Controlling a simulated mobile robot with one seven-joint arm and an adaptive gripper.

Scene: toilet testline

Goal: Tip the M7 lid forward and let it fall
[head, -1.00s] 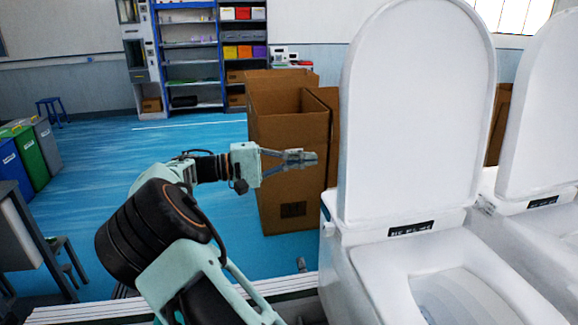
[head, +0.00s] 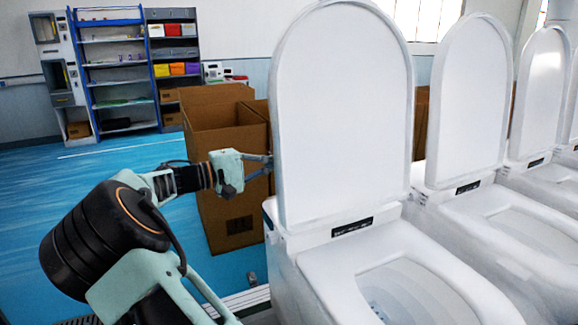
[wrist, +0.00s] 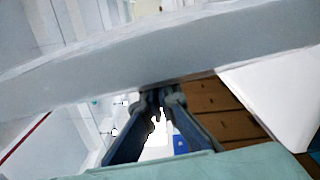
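The nearest toilet's white lid (head: 345,115) stands upright in the head view, above its open seat and bowl. A dark label (head: 352,227) sits at its hinge, too small to read. My gripper (head: 262,165) is at the lid's left edge, about mid-height, with its fingertips passing out of sight behind the lid. In the wrist view, the pale band crossing the picture looks like the lid's edge (wrist: 150,62). My gripper's two fingers (wrist: 160,98) converge just below it, tips together with nothing seen between them. Whether they touch the lid cannot be told.
More toilets with raised lids (head: 468,100) stand in a row to the right. Cardboard boxes (head: 225,150) stand on the blue floor behind my gripper. Shelves (head: 115,70) line the far wall. The floor at the left is open.

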